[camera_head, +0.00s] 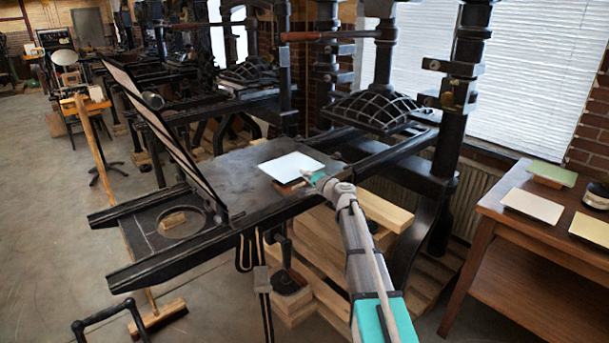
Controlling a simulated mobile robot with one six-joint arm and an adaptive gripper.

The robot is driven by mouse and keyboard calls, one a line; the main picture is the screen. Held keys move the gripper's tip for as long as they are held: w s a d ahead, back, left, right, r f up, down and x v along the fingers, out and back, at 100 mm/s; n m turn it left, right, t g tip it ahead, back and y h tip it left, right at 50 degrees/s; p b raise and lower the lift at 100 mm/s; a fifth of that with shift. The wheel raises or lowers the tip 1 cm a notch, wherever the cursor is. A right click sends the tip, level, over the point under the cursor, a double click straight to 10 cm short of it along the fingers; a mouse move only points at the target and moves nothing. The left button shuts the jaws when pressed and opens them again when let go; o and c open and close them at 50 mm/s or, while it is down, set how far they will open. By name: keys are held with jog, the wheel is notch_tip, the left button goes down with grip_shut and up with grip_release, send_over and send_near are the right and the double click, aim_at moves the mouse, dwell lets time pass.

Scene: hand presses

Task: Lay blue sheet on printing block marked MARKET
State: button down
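A pale, bluish-white sheet (291,166) is over the flat bed of the nearest press (240,171). A brown block (289,187) shows under its front edge. I cannot tell whether the sheet rests on the block or hangs just above it. No lettering is readable, so MARKET cannot be confirmed. My gripper (314,178) is at the sheet's right front corner, at the end of my arm. Its fingers are small and partly hidden, and I cannot tell whether they grip the sheet.
A wooden table (500,222) at right holds a green sheet (551,173), a cream sheet (532,205), a yellow sheet (592,230) and a dark round object (597,195). The press's raised frame (160,130) slants left of the bed. The domed platen (370,111) stands behind right.

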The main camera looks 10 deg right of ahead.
jog(key=shift+f+b, duration=2.2)
jog(key=shift+f, duration=0.25)
jog(key=c, duration=0.7)
grip_release()
jog(key=shift+o, duration=0.7)
jog(key=shift+s+d, duration=0.1)
jog(key=shift+v, duration=2.9)
